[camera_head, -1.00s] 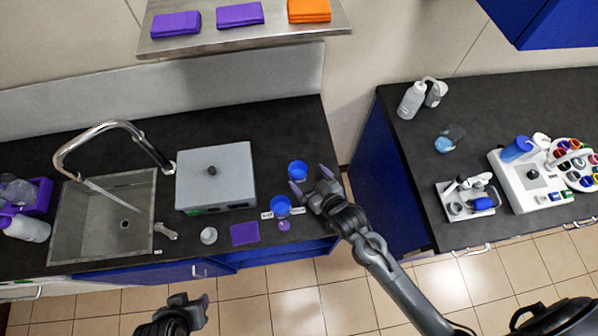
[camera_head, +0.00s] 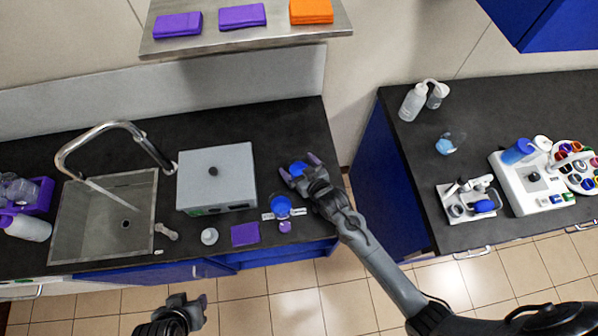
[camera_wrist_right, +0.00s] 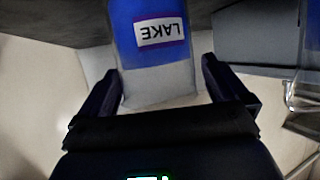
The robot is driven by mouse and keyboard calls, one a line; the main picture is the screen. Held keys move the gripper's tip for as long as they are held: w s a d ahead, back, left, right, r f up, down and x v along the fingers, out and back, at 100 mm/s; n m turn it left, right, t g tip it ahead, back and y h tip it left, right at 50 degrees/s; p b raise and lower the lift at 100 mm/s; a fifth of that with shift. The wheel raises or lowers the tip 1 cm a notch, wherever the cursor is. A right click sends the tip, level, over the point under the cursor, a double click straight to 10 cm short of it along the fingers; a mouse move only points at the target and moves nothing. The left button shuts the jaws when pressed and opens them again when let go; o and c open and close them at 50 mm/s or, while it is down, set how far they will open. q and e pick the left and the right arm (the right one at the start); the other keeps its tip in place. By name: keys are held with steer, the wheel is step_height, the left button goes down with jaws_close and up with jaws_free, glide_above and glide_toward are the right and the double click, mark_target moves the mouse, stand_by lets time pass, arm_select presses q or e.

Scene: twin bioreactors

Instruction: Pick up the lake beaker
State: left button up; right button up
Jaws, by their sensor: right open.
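The lake beaker is a blue-filled beaker (camera_head: 297,167) on the left counter, right of a grey box; its LAKE label shows upside down in the right wrist view (camera_wrist_right: 157,32). My right gripper (camera_head: 299,169) is open, with its fingers on either side of this beaker. In the right wrist view the open fingers (camera_wrist_right: 160,68) flank the beaker, which stands between and beyond them. Whether they touch it I cannot tell. The gripper partly hides the beaker in the head view. My left gripper (camera_head: 188,299) is open and empty, low in front of the counter.
A second blue beaker (camera_head: 281,206) stands close in front, with a small purple item (camera_head: 285,227) near it. The grey box (camera_head: 215,178), a purple cloth (camera_head: 245,234) and a sink (camera_head: 105,220) lie to the left. The right counter (camera_head: 480,115) holds lab equipment.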

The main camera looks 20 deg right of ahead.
steer(key=c, duration=1.1)
